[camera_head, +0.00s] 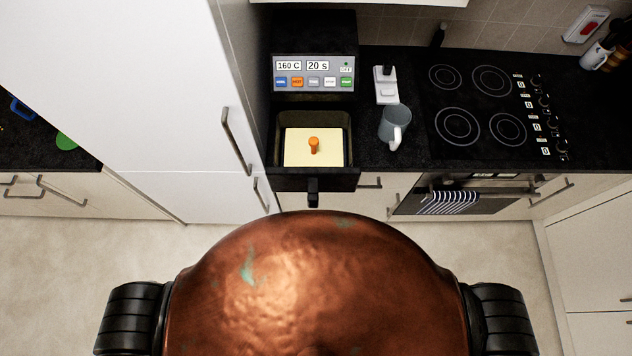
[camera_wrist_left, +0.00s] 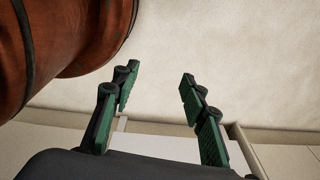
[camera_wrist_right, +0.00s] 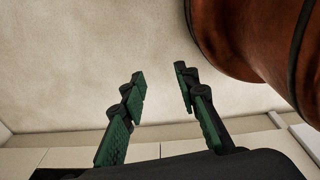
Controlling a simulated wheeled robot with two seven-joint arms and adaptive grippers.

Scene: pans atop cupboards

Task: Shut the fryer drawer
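The fryer (camera_head: 314,75) stands on the dark counter, with a lit front panel reading 160 C and 20 s. Its drawer (camera_head: 353,178) is pulled out toward me, with a black handle (camera_head: 313,192) at the front. Inside lies a pale yellow block (camera_head: 300,157) with an orange knob (camera_head: 314,145). My left gripper (camera_wrist_left: 158,77) is open and empty above the floor in the left wrist view. My right gripper (camera_wrist_right: 160,72) is open and empty in the right wrist view. Neither gripper shows in the head view; both are well away from the drawer.
A grey mug (camera_head: 393,122) and a white switch box (camera_head: 386,86) stand right of the fryer. The hob (camera_head: 478,105) is further right. A tall white cabinet (camera_head: 130,90) rises close on the left. The floor (camera_head: 80,260) before the counter is clear.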

